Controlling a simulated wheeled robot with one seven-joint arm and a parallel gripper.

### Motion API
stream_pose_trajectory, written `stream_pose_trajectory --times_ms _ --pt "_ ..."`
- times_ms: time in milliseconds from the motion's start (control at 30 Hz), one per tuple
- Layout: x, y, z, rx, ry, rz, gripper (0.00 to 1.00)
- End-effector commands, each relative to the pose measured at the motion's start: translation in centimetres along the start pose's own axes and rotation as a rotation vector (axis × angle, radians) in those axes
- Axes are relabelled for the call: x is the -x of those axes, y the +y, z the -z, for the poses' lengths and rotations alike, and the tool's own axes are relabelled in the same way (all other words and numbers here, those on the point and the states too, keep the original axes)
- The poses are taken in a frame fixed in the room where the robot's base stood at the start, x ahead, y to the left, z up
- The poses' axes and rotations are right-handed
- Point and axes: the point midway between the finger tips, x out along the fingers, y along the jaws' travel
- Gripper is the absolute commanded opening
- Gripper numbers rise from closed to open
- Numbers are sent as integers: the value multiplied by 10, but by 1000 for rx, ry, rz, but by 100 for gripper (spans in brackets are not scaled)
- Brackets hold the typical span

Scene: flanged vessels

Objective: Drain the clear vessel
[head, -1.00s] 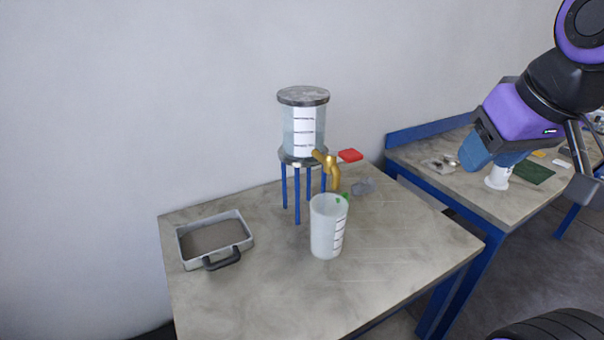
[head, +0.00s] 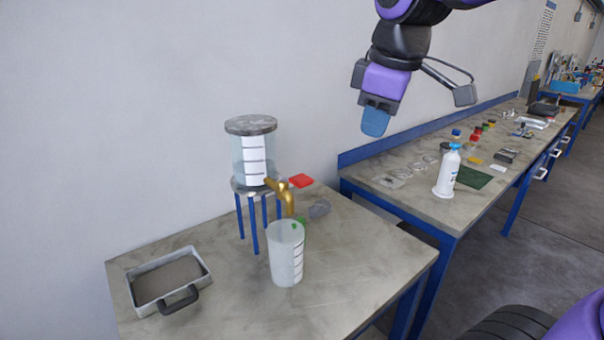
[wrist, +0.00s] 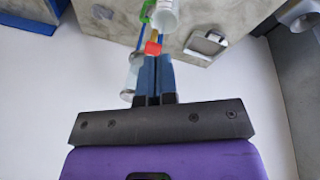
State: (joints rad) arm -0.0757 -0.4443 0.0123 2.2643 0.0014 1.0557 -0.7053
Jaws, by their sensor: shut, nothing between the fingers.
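The clear vessel (head: 254,158) has a grey lid and a white marked strip, and stands upright on a blue-legged stand (head: 254,228). A brass tap (head: 284,195) juts from its base, with a red handle (head: 301,181) at its right. A translucent marked beaker (head: 286,255) stands below the spout. My gripper (head: 374,125) is shut and empty, in the air right of the vessel and apart from it. In the wrist view, my blue fingers (wrist: 156,62) lie together, with the red handle (wrist: 153,48) beyond their tips and the vessel (wrist: 130,78) partly behind them.
A grey tray (head: 135,291) with a black handle sits at the table's left. A second bench (head: 420,200) at right holds a white bottle (head: 447,172) and several small items.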

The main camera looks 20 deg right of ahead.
Motion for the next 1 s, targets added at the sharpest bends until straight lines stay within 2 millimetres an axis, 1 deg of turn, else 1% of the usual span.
stream_pose_trajectory --times_ms 33,167,400,600,700,800,1000 --pt "-2 6 12 76 -15 17 0" --pt "-6 19 39 295 -45 61 0" --pt "-22 38 90 693 -81 158 0" --pt "-37 48 123 948 -87 228 0" --pt "-42 51 132 1027 -86 251 0" --pt "-44 52 137 1071 -85 263 0" --pt "-45 53 139 1089 -84 268 0"
